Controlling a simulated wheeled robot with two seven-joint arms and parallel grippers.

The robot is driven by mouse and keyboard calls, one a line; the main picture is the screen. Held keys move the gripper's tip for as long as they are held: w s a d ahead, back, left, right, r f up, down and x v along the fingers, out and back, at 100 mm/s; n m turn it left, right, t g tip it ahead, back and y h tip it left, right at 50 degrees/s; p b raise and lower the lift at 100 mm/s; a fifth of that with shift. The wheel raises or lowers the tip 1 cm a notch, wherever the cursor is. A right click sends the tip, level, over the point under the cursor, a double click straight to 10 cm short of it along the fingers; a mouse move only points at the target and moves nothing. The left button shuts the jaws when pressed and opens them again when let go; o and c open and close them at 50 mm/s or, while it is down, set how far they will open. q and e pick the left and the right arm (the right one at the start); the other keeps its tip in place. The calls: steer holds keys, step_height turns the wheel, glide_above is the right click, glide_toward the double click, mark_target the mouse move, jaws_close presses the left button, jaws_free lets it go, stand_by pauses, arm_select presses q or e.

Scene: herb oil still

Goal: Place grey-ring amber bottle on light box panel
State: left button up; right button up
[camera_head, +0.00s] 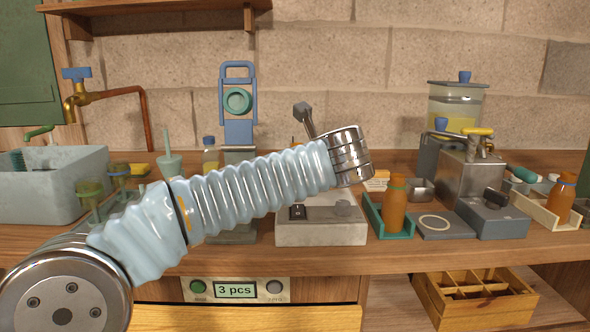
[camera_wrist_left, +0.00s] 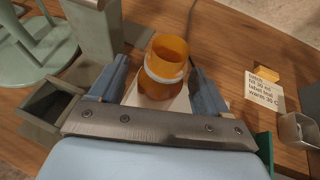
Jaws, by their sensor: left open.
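The grey-ring amber bottle (camera_wrist_left: 166,62) is upright in the left wrist view, with a pale grey ring around it. It appears to stand on the white panel (camera_wrist_left: 131,97) of the light box, though its base is partly hidden by my gripper. My left gripper (camera_wrist_left: 166,88) is open, with one blue finger on each side of the bottle and a visible gap to it. In the head view, the light box (camera_head: 320,233) stands below my left arm, which hides the bottle and my fingers. My right gripper is not in view.
Right of the light box, a green tray (camera_head: 408,233) holds an amber bottle (camera_head: 394,205). A grey pad with a pale ring (camera_head: 447,233) lies beside it. A blue-ring amber bottle (camera_head: 561,203) stands in a cream tray farther right. A grey stand (camera_head: 240,150) rises behind my arm.

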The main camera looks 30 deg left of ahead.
arm_select(q)
steer(key=v, duration=1)
steer(key=shift+a, duration=0.1)
stand_by(0.8)
